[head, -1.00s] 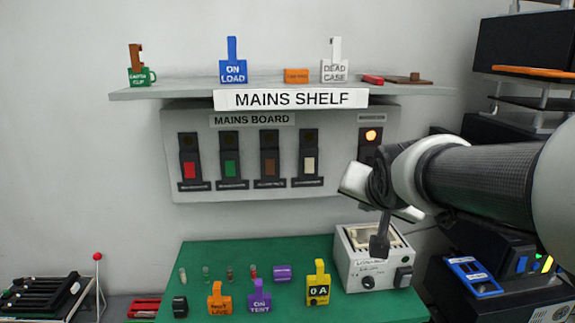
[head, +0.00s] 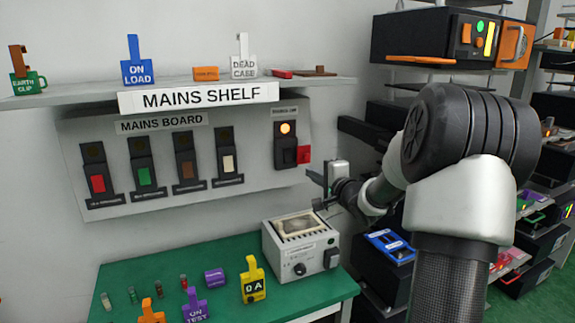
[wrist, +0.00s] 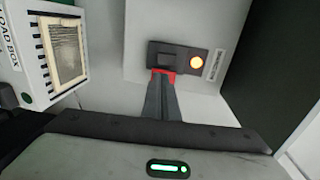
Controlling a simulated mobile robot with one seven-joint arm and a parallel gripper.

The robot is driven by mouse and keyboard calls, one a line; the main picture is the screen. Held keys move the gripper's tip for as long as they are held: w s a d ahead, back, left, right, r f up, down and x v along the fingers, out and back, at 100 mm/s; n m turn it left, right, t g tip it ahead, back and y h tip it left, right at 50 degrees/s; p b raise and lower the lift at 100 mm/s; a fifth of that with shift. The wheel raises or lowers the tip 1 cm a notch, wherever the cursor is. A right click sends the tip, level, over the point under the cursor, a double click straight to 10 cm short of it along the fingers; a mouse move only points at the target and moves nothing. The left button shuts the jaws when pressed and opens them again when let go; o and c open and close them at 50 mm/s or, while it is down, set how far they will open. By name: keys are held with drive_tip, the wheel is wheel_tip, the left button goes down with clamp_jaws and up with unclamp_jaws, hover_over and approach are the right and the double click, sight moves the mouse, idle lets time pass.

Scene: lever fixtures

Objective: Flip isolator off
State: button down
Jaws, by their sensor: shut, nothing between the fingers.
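The isolator (head: 286,145) is a dark switch block at the right end of the mains board, under a lit orange lamp (head: 285,128). Its red lever (head: 304,154) sticks out to the right of the block. In the wrist view the isolator (wrist: 178,57) lies sideways with the lamp (wrist: 196,62) lit. My gripper (wrist: 160,80) is shut and empty, its fingertips in front of the red lever (wrist: 168,71) and partly hiding it; I cannot tell if they touch. In the head view my gripper (head: 316,177) is just below and right of the isolator.
Several other switches (head: 144,172) line the mains board to the left. The shelf (head: 80,94) with tagged items is above. A grey load box (head: 298,255) stands below my gripper on the green table (head: 125,272). Dark equipment racks (head: 450,40) stand to the right.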

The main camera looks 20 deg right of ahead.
sight(288, 161)
drive_tip(key=w, duration=0.4)
drive_tip(key=w+f, duration=0.1)
drive_tip(key=w, duration=0.4)
drive_tip(key=w+p, duration=0.1)
drive_tip(key=w, duration=0.3)
drive_tip(key=shift+w+a+f, duration=0.3)
drive_tip(key=shift+w, duration=0.2)
drive_tip(key=shift+f, duration=0.1)
drive_tip(key=shift+f+b, duration=0.25)
drive_tip(key=shift+b, duration=0.15)
drive_tip(key=shift+w+r+t, duration=0.1)
drive_tip(key=shift+r+t, duration=0.2)
drive_tip(key=shift+f, duration=0.1)
drive_tip(key=shift+a, duration=0.1)
